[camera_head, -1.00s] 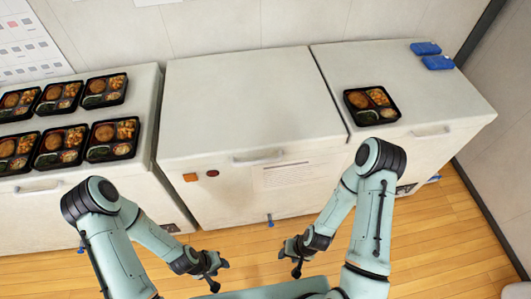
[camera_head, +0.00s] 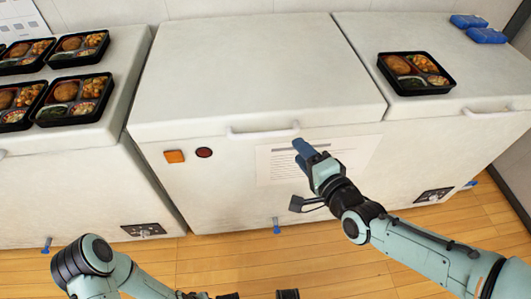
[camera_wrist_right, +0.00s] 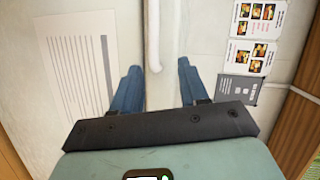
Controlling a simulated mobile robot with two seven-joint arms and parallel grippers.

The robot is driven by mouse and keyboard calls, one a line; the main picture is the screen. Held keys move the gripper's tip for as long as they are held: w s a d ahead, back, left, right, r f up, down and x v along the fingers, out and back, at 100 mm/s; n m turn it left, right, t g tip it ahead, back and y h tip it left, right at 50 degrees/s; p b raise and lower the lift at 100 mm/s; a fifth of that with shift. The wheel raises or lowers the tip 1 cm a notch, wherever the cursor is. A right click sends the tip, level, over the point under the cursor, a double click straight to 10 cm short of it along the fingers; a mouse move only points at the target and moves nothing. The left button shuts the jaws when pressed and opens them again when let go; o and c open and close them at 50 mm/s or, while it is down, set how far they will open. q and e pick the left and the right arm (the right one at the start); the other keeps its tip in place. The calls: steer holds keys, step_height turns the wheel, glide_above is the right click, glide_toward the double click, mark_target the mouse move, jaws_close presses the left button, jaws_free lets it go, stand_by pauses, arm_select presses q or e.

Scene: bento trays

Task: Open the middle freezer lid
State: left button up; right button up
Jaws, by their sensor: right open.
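The middle freezer (camera_head: 225,190) stands straight ahead with its white lid (camera_head: 250,75) down. Its white bar handle (camera_head: 262,133) runs along the lid's front edge and also shows in the right wrist view (camera_wrist_right: 153,35). My right gripper (camera_head: 300,147) is just below and beside the handle's right end, apart from it as far as I can tell. In the right wrist view its two blue fingers (camera_wrist_right: 158,82) are spread and empty, with the handle bar lying beyond and between them. My left arm is low at the left; its gripper at the bottom edge is mostly cut off.
Several bento trays (camera_head: 75,98) sit on the left freezer. One bento tray (camera_head: 416,73) and blue blocks (camera_head: 486,36) sit on the right freezer. The middle lid's top is clear.

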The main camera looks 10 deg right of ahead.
mark_target(266, 136)
steer(key=shift+m+y, duration=0.6)
steer(key=shift+m, duration=0.2)
steer(key=w+a+f+b, duration=0.1)
steer(key=w+a, duration=0.1)
steer(key=w, duration=0.1)
steer(key=w+a+f+b, duration=0.1)
steer(key=w+a+b, duration=0.1)
steer(key=w, duration=0.1)
steer(key=w+a+f+b, duration=0.1)
steer(key=w+a+b, duration=0.1)
steer(key=w+a, duration=0.1)
steer(key=shift+f, duration=0.15)
arm_select(q)
steer(key=s+a+f+g, duration=0.1)
steer(key=s+f+g, duration=0.1)
steer(key=s+f, duration=0.4)
steer(key=shift+s+a+f, duration=0.3)
steer(key=shift+s+f, duration=0.05)
steer(key=shift+s, duration=0.2)
arm_select(e)
steer(key=shift+c, duration=0.2)
jaws_close()
